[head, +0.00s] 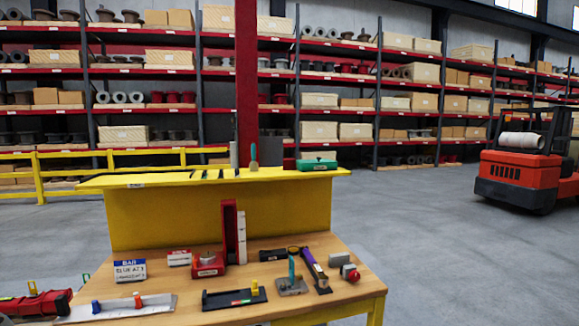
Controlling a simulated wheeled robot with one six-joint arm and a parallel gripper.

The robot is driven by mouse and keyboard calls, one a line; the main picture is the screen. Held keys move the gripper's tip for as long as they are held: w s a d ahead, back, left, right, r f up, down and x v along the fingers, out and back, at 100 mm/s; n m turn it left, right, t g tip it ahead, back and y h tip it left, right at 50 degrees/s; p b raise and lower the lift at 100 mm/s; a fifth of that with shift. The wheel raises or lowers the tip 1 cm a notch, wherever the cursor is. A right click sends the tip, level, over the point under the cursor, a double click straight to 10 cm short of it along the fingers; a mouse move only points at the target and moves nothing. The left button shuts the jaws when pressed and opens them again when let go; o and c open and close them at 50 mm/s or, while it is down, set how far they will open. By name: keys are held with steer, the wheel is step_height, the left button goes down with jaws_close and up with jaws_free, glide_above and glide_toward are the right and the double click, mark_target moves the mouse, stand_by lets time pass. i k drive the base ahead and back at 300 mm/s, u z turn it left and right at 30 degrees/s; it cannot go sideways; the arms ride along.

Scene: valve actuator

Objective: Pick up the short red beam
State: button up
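No part is plainly marked as the short red beam, and I cannot tell which red piece it is. A tall, narrow red upright piece (231,232) stands at the middle of the wooden workbench (180,290), beside a stack of white blocks (242,238). A low red block with a grey round top (207,264) sits just left of it. A red and black piece (36,303) lies at the lower left, partly cut off by the frame. A small red part (351,274) is at the bench's right. My gripper is not in view.
A yellow back panel (165,219) with a shelf on top closes the bench's rear. A grey plate with blue and orange pegs (118,307), a black tray (234,298) and a purple-black tool (316,270) crowd the bench. Open floor (450,250) lies right; a forklift (523,165) stands there.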

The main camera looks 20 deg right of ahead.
mark_target(288, 164)
steer(key=z, duration=0.6)
steer(key=i, duration=1.8)
steer(key=u, duration=0.6)
